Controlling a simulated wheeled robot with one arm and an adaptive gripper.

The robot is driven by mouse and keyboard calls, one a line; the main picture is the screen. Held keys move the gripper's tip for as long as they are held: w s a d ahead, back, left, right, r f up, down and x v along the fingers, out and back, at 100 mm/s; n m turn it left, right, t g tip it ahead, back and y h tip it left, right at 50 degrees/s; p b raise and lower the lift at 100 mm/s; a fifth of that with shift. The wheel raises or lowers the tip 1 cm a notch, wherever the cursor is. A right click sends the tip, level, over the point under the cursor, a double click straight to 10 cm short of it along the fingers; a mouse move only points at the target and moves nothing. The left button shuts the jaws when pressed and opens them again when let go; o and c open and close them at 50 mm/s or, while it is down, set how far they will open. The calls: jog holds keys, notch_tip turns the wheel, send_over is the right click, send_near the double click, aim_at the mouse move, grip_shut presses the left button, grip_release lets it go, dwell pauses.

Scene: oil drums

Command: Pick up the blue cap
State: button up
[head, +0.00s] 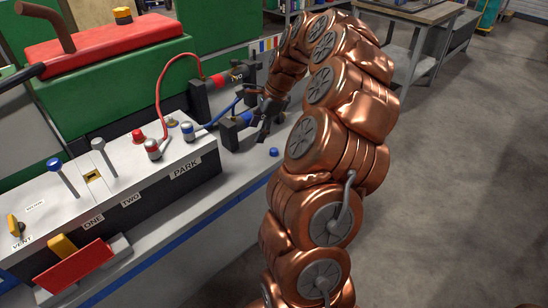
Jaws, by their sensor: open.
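A small blue cap (274,152) lies on the grey bench top (236,183), near its right edge. My copper arm arches over from the right, and my gripper (263,124) hangs above the bench with its dark fingers pointing down. The gripper is open. It is above and slightly left of the blue cap in the picture, apart from it. The fingers are small and partly lost against dark fittings behind them, so the space between them is hard to make out.
Left of the cap stands a control box (115,185) with levers and labels. Behind are black fittings with red (217,80) and blue parts and red and blue cables. A green machine (115,75) fills the upper left. Open floor (450,190) lies right.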

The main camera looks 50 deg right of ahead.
aim_at(276, 149)
jog(key=d+f+m, duration=0.1)
jog(key=d+f, duration=0.1)
jog(key=d, duration=0.1)
jog(key=s+d+f+m, duration=0.1)
jog(key=d+f+m, duration=0.1)
jog(key=d, duration=0.2)
jog(key=s+d+f+m+b, duration=0.1)
jog(key=d+f+m, duration=0.1)
jog(key=d, duration=0.1)
jog(key=shift+s+d+t, duration=0.15)
jog(key=shift+s+t, duration=0.1)
jog(key=shift+t, duration=0.15)
jog(key=shift+h, duration=0.3)
jog(key=shift+a+p+x, duration=0.15)
jog(key=shift+p+x, duration=0.05)
jog(key=shift+x, duration=1.7)
jog(key=shift+a+p+x, duration=0.1)
jog(key=shift+p+x, duration=0.05)
jog(key=shift+x, duration=1.7)
jog(key=shift+w+r, duration=0.1)
jog(key=shift+w, duration=0.05)
jog(key=shift+c, duration=0.2)
jog(key=c, duration=0.8)
